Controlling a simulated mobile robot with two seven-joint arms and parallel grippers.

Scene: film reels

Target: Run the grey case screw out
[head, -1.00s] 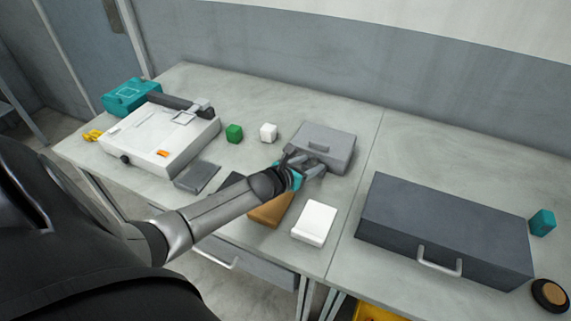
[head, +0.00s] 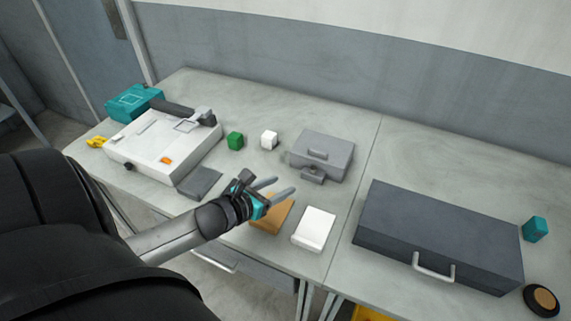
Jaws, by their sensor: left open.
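The grey case (head: 327,153) is a small grey box with a raised bar on its lid, standing toward the back middle of the table. A darker grey screw or knob (head: 312,174) shows low on its front side; how far it sticks out I cannot tell. My left gripper (head: 284,187) is open and empty, in front of the case and apart from it, above the orange-brown block (head: 273,216). Its fingers point to the right. My right gripper is not in view.
A white machine (head: 160,146) and a teal box (head: 133,101) stand at the left. A white block (head: 314,229) lies in front. A large dark case (head: 438,236) with a handle fills the right.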

